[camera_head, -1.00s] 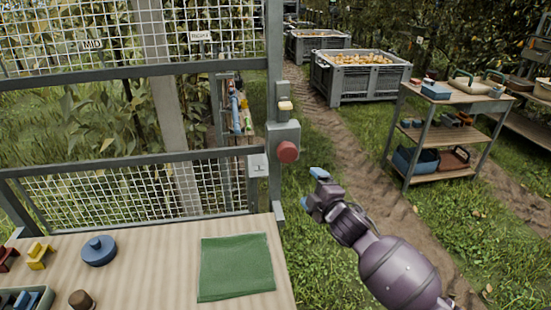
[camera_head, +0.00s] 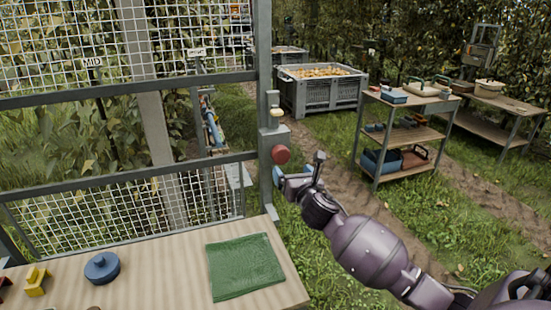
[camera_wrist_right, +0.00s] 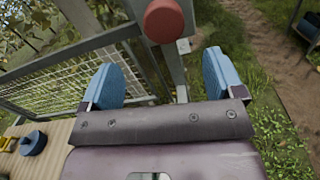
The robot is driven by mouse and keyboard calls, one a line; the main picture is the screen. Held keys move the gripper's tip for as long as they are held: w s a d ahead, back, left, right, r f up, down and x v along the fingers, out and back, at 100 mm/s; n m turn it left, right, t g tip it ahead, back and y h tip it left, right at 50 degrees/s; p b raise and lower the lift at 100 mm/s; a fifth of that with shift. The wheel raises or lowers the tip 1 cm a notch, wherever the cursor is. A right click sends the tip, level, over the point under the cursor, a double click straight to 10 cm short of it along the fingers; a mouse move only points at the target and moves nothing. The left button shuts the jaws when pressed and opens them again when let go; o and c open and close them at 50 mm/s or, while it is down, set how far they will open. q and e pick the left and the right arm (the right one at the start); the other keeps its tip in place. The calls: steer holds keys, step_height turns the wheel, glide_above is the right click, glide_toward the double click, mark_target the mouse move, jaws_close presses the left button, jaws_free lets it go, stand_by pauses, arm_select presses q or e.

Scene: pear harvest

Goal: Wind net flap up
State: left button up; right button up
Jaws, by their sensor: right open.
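White netting (camera_head: 120,205) fills the lower part of a grey metal frame (camera_head: 150,172) at the left; more netting is in the upper part, beside a MID label (camera_head: 93,62). A red round knob (camera_head: 281,155) sits on a grey box on the frame's right post, with a cream-tipped lever (camera_head: 276,112) above it. My right gripper (camera_head: 297,170) is open and empty, just below and right of the knob. In the right wrist view, the knob (camera_wrist_right: 163,20) appears beyond the blue fingers (camera_wrist_right: 162,66), apart from them. My left gripper is out of view.
A wooden table (camera_head: 160,270) in front holds a green cloth (camera_head: 245,266), a blue lidded round object (camera_head: 102,268) and a yellow piece (camera_head: 37,281). A shelf cart (camera_head: 410,135) and fruit crate (camera_head: 320,95) stand right and back. Grass and a dirt path lie between.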

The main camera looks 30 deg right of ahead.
mark_target(282, 157)
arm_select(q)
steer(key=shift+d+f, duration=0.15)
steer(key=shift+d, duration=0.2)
arm_select(e)
steer(key=shift+n, duration=0.7)
steer(key=x, duration=1.1)
steer(key=shift+d+f, duration=0.1)
steer(key=shift+d, duration=0.2)
steer(key=shift+s, duration=0.1)
steer(key=shift+c, duration=0.2)
steer(key=c, duration=0.9)
